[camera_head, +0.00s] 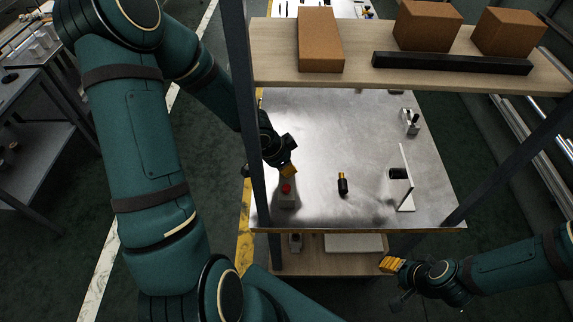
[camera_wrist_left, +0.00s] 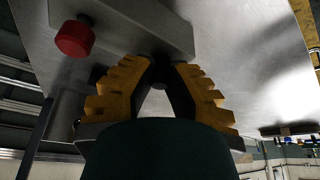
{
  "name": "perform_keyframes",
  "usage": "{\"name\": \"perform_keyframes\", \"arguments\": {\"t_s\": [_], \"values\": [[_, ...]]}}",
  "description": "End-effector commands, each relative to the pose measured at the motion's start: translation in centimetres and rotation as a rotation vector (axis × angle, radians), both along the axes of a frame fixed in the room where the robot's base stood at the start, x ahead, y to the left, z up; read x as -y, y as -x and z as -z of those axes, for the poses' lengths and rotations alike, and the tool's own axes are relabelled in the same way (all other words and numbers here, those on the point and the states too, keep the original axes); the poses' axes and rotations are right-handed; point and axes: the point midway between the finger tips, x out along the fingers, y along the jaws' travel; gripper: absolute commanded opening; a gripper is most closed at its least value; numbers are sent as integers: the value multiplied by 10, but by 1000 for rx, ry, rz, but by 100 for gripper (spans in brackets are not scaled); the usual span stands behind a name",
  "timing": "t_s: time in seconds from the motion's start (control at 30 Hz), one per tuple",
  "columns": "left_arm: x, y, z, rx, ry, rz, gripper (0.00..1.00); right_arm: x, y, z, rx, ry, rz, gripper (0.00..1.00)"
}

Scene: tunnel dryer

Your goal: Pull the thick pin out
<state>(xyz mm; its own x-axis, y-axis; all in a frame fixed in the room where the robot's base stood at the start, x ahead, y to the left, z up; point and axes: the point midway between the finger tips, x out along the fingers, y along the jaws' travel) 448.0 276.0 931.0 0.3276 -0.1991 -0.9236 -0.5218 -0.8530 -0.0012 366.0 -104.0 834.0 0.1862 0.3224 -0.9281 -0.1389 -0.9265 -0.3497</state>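A grey block with a red knob (camera_head: 286,189) sits at the table's left front; the knob (camera_wrist_left: 75,37) is large in the left wrist view. My left gripper (camera_head: 288,170) is just behind the knob, pointing down. In the wrist view its orange fingers (camera_wrist_left: 162,68) lie beside the block with a gap between their tips. A small dark round stub (camera_wrist_left: 160,86) shows in that gap; I cannot tell whether it is the thick pin or whether the fingers touch it. My right gripper (camera_head: 391,265) is beyond the table's front edge, apparently empty; its opening is unclear.
The metal table (camera_head: 330,130) holds a black piece with a yellow top (camera_head: 342,185), an upright white plate (camera_head: 406,180) with a black cylinder (camera_head: 398,173), and a metal fixture (camera_head: 410,122). A wooden shelf (camera_head: 275,66) with brown boxes (camera_head: 320,40) hangs above. Dark posts (camera_head: 250,130) flank the table.

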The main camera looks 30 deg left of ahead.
Motion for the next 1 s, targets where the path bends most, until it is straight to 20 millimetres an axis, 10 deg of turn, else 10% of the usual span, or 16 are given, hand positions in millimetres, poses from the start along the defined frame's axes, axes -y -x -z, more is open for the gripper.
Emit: {"name": "perform_keyframes", "arguments": {"t_s": [0.13, 0.2, 1.0], "values": [[0, 1, 1, -1, 0, 0, 11, 0, 0, 0, 0, 0, 0, 47], [0, 0, 1, -1, 0, 0, 0, 0, 0, 0, 0, 0, 0, 47], [0, 0, -5, -1, 0, 1, 0, 0, 0, -5, 0, 0, 0, 47]]}}
